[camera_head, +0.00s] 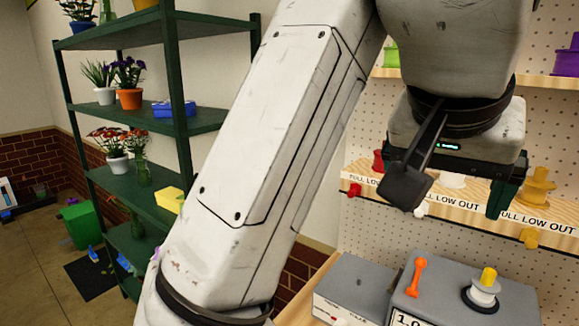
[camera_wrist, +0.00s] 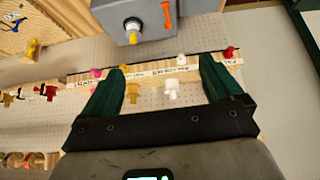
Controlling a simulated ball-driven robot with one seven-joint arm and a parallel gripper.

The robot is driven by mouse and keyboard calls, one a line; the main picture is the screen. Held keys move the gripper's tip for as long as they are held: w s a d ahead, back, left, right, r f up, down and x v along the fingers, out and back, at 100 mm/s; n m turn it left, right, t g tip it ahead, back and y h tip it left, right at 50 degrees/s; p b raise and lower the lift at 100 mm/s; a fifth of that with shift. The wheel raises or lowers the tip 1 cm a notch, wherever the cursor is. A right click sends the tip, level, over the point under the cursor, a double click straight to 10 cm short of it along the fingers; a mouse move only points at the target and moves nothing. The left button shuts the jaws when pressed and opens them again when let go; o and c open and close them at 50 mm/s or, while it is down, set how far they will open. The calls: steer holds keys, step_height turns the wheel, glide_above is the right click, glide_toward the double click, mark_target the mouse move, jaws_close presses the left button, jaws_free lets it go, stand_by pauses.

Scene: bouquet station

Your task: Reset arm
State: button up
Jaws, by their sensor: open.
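My gripper (camera_wrist: 162,92) shows in the wrist view with its two green fingers spread wide and nothing between them. In the head view my gripper hangs at the upper right, in front of the pegboard shelf; one green finger shows and the other is hidden. My pale arm crosses the middle of the head view and hides much of the scene. In the wrist view, a white spool (camera_wrist: 171,90) and a yellow spool (camera_wrist: 132,90) appear between the fingers, on the shelf beyond them.
A grey box (camera_head: 465,296) with an orange lever (camera_head: 416,276) and a yellow-topped knob (camera_head: 487,278) stands below my gripper. A labelled wooden shelf (camera_head: 470,205) holds spools. A green rack (camera_head: 190,124) with potted flowers stands left. Open floor (camera_head: 40,260) lies at far left.

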steer(key=d+f+n+h, duration=0.15)
steer(key=d+f, duration=0.35)
steer(key=f, duration=0.5)
steer(key=d+f+n, duration=0.2)
steer(key=d+f, duration=0.2)
steer(key=f, duration=0.6)
steer(key=d+f+n, duration=0.1)
steer(key=d+f, duration=0.4)
steer(key=f, duration=0.5)
steer(key=s+d+f+n+g+y, duration=0.1)
steer(key=s+f+n+g+y, duration=0.1)
steer(key=s+f, duration=1.05)
steer(key=s+a+f+g+y, duration=0.2)
steer(key=s+a+f+y, duration=0.1)
steer(key=s+f, duration=0.7)
steer(key=shift+s+a+f, duration=0.3)
steer(key=shift+s, duration=0.65)
